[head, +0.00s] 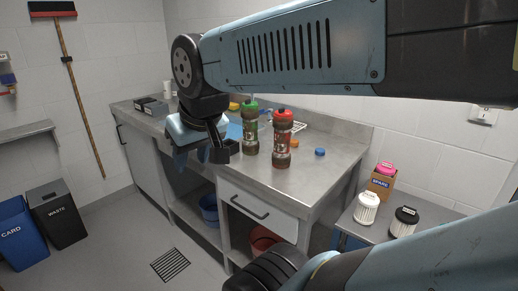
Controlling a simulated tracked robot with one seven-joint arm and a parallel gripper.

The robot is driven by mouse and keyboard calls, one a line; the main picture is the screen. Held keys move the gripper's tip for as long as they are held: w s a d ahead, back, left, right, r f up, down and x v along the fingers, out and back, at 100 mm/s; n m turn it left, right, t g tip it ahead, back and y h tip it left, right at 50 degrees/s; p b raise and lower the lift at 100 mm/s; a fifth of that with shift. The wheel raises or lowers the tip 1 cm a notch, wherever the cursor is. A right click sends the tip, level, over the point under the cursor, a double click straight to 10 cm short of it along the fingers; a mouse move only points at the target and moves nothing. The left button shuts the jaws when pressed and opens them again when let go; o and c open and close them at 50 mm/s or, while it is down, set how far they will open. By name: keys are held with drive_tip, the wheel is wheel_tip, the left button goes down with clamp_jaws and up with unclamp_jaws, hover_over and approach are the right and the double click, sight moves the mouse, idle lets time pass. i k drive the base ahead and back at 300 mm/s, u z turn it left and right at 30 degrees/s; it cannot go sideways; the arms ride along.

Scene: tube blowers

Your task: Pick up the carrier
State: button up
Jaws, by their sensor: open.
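Two upright carrier-like cylinders stand near the front edge of the steel counter (320,178). My gripper (201,156) is open just left of the green-capped cylinder, over the counter's front edge, and seems empty. Its right finger appears close to the green-capped cylinder; I cannot tell whether they touch. My wrist hides part of the counter behind.
A blue cap (320,152) and an orange piece (294,143) lie right of the cylinders. A dark box (151,106) sits at the far left. A low side table (429,222) holds a white-lidded filter (366,208) and a black-lidded one (404,222). Counter front right is clear.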

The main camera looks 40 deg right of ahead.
sight(281, 154)
drive_tip(key=z, duration=0.15)
drive_tip(key=k, duration=1.25)
drive_tip(key=z, duration=0.85)
drive_tip(key=i, duration=1)
drive_tip(key=u, duration=0.1)
